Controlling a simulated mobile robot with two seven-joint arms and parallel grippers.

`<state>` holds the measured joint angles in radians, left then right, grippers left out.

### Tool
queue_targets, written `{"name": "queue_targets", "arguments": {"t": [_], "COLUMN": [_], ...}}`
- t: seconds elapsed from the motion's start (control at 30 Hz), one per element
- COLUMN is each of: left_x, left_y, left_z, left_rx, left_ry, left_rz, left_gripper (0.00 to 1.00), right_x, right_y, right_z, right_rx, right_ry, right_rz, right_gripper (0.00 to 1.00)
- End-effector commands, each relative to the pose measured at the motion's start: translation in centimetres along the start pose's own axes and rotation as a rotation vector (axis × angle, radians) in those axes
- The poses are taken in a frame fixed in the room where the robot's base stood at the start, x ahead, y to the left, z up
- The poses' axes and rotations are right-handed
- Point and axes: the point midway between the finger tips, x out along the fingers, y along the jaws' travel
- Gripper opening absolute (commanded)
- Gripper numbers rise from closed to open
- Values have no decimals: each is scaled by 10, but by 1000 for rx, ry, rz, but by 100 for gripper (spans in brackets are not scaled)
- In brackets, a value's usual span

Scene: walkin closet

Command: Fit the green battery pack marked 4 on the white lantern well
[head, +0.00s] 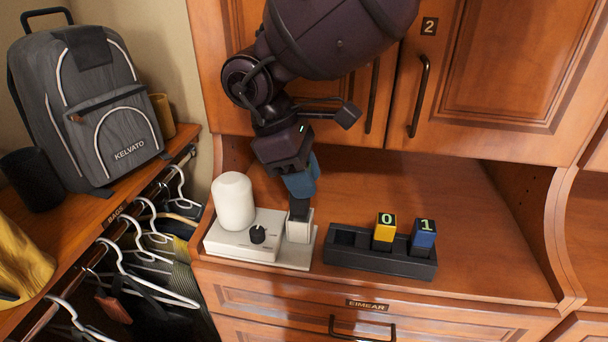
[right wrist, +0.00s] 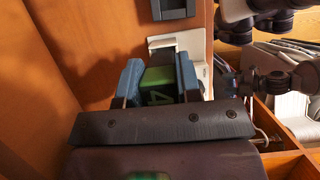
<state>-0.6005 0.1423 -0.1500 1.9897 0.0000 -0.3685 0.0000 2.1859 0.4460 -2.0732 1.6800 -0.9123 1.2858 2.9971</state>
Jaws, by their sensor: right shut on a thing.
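My right gripper (head: 300,183) points down over the white lantern (head: 240,250), at the well (head: 299,230) on its right end. Its blue fingers are shut on the green battery pack marked 4; the green top with the figure 4 shows between them in the right wrist view (right wrist: 159,80). In the head view only the pack's dark lower part (head: 299,210) shows under the fingers, upright at the mouth of the well. I cannot tell how deep it sits. The well also shows past the fingers in the right wrist view (right wrist: 163,43).
A black rack (head: 350,258) stands to the right of the lantern, holding a yellow pack marked 0 (head: 385,228) and a blue pack marked 1 (head: 424,235). The counter right of it is clear. Hangers (head: 150,265) and a grey backpack (head: 85,105) are at the left.

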Motion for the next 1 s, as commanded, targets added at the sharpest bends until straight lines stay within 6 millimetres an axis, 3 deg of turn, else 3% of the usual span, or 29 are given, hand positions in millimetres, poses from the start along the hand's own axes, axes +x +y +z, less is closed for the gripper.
{"name": "queue_targets", "arguments": {"t": [1.0], "left_x": [5], "left_y": [1], "left_z": [11], "left_rx": [0], "left_ry": [-6], "left_rz": [1], "left_gripper": [61], "right_x": [18], "right_y": [0], "right_z": [-7], "right_rx": [0], "right_ry": [0], "right_rz": [0], "right_gripper": [6]}}
